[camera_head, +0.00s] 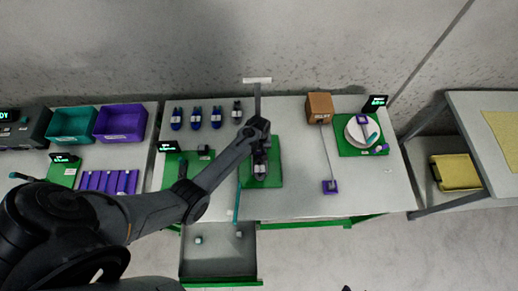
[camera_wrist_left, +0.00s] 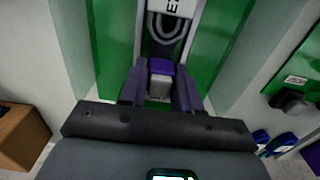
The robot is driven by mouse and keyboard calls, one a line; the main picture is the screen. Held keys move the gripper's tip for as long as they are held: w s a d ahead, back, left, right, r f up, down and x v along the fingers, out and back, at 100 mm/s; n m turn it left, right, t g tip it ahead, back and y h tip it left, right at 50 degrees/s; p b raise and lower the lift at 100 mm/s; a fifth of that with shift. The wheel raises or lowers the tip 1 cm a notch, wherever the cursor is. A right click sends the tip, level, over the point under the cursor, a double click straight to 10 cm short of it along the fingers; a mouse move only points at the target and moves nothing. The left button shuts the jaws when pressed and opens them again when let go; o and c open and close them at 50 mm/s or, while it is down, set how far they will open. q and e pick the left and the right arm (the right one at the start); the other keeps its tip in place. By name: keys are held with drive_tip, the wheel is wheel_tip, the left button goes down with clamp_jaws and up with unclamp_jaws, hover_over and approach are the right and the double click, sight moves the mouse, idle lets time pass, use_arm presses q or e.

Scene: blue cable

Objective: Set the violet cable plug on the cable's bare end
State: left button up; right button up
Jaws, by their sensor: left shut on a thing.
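My left gripper (camera_head: 261,172) is over the green mat in the middle of the table. In the left wrist view its fingers (camera_wrist_left: 160,92) are shut on a small block with a violet top and a pale grey front, which looks like the violet cable plug (camera_wrist_left: 161,67). A grey loop (camera_wrist_left: 166,30), perhaps the cable, lies just beyond the plug on a white-edged part with dark lettering. I cannot tell whether the plug touches it. The cable's bare end cannot be made out. My right gripper is not in view.
Several blue plugs (camera_head: 196,118) stand along the back of the table. A brown box (camera_head: 320,107) and a round white plate (camera_head: 362,130) on a green mat are at right. A violet bin (camera_head: 121,121) and a teal bin (camera_head: 72,123) stand at left. An open drawer (camera_head: 219,262) juts from the front.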

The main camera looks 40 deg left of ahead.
use_arm(q)
drive_tip(key=shift+f, duration=0.45)
idle(0.3)
drive_tip(key=o, duration=1)
drive_tip(key=shift+r, duration=0.1)
drive_tip(key=shift+r+p, duration=0.55)
drive_tip(key=shift+r, duration=0.1)
wheel_tip(320, 180, up, 6)
drive_tip(key=p, duration=0.6)
drive_tip(key=shift+r+p, duration=0.3)
drive_tip(key=shift+p, duration=0.25)
